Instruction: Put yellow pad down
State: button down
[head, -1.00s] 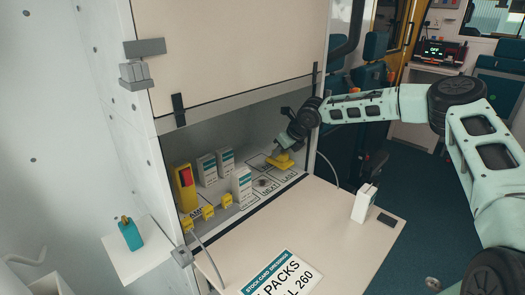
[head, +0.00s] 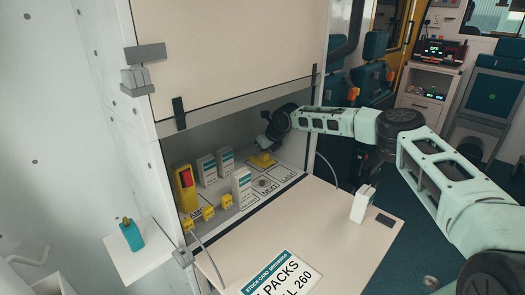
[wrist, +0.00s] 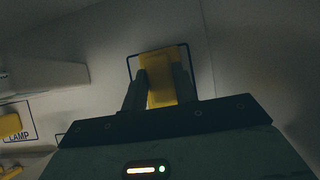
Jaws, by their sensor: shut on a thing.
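The yellow pad (head: 263,161) is at the back right of the open cabinet compartment, low over its floor. My gripper (head: 266,148) comes down on it from above. In the wrist view, the yellow pad (wrist: 158,64) sits between the two dark fingers of my gripper (wrist: 160,86), which are shut on it. A dark-outlined square (wrist: 131,68) frames the pad there. I cannot tell whether the pad touches the floor.
White-and-teal boxes (head: 242,186) and a yellow device with a red front (head: 184,188) stand left in the compartment. Small yellow items (head: 208,213) line its front. The fold-down shelf (head: 310,225) holds a white box (head: 362,203) and a stock card (head: 284,274).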

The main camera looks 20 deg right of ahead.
jog(key=shift+f, duration=0.1)
jog(key=c, duration=1.1)
grip_release()
jog(key=shift+d, duration=0.1)
